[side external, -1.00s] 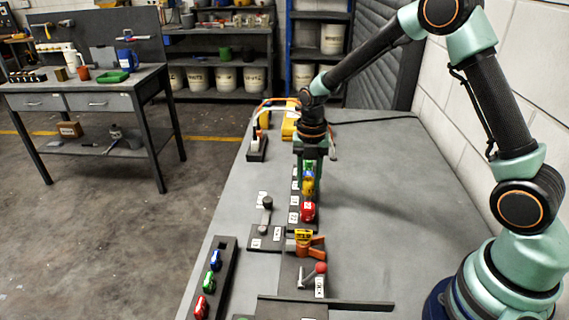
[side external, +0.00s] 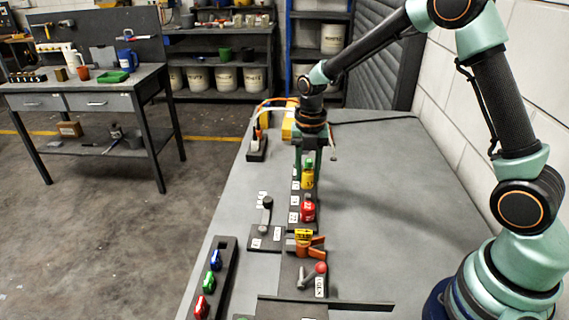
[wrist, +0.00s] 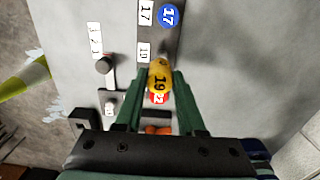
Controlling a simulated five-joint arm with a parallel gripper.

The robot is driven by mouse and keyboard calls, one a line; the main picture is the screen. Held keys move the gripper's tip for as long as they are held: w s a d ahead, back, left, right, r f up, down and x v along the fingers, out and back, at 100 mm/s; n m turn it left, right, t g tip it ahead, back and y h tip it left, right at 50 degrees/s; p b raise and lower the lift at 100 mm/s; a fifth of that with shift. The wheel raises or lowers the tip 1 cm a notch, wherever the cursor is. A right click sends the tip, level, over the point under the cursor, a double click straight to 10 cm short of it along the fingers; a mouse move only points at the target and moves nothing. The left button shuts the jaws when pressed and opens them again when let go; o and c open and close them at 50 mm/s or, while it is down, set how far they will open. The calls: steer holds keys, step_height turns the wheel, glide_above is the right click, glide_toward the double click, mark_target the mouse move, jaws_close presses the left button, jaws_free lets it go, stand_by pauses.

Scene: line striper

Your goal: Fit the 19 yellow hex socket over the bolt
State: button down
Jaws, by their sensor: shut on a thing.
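The yellow hex socket (wrist: 159,75), marked 19, is between the fingers of my gripper (wrist: 160,88) in the wrist view. My gripper (side external: 308,165) is shut on it. In the side view the yellow socket (side external: 307,179) hangs under my gripper, over the dark socket rack (wrist: 150,48), behind the red socket (side external: 308,210). A blue socket (wrist: 169,15) marked 17 sits on the rack beside its 17 label. I cannot pick out the bolt for certain in either view.
An orange part with a yellow tag (side external: 303,237) and a red-knobbed lever (side external: 320,268) stand in front of the rack. A grey lever (side external: 266,215) is at its left. A tray with blue, green and red pieces (side external: 230,262) lies front left. The table's right side is clear.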

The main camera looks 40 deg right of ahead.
steer(key=s+a+r+n, duration=0.1)
steer(key=a+r+n, duration=0.25)
steer(key=a, duration=1.15)
glide_above(263, 228)
steer(key=shift+n, duration=0.25)
steer(key=shift+f, duration=3.05)
steer(key=shift+f, duration=1.35)
steer(key=shift+c, duration=2.2)
jaws_free()
steer(key=o, duration=0.3)
steer(key=shift+r, duration=0.1)
steer(key=shift+r, duration=3.45)
